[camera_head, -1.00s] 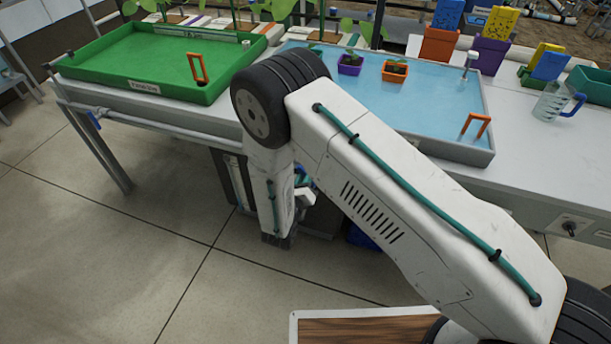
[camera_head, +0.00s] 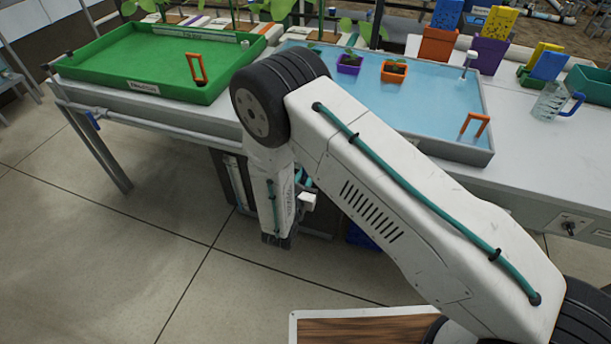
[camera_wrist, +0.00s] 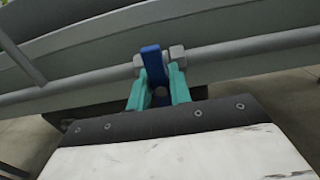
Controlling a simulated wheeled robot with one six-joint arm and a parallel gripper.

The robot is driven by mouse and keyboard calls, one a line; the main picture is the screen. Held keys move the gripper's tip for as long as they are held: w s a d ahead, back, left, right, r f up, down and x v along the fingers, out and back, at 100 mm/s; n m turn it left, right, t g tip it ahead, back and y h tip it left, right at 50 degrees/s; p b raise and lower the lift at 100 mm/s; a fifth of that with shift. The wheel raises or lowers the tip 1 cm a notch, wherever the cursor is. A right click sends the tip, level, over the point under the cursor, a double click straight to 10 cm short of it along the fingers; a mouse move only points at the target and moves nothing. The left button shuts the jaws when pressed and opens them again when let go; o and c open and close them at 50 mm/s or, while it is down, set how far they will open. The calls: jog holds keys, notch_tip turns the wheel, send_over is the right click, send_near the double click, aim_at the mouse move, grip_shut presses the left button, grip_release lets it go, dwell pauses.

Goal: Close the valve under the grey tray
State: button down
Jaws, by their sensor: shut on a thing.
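The grey tray (camera_head: 455,152) holds light blue water and stands on the bench in the head view. In the wrist view a grey pipe (camera_wrist: 235,53) runs across, with a valve body (camera_wrist: 176,53) on it. The valve's blue lever (camera_wrist: 151,58) stands across the pipe line. My gripper (camera_wrist: 158,82), with teal fingers, is shut on the lever, one finger on each side.
A green tray (camera_head: 120,82) stands at the left, with another blue-handled valve (camera_head: 95,118) on the pipe below it. Bench legs and dark items stand under the bench. A jug (camera_head: 551,101) is at the right. The floor (camera_head: 110,250) at front left is clear.

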dwell(0.3)
jog(key=c, duration=1.4)
grip_release()
jog(key=shift+o, duration=0.2)
jog(key=v, duration=0.8)
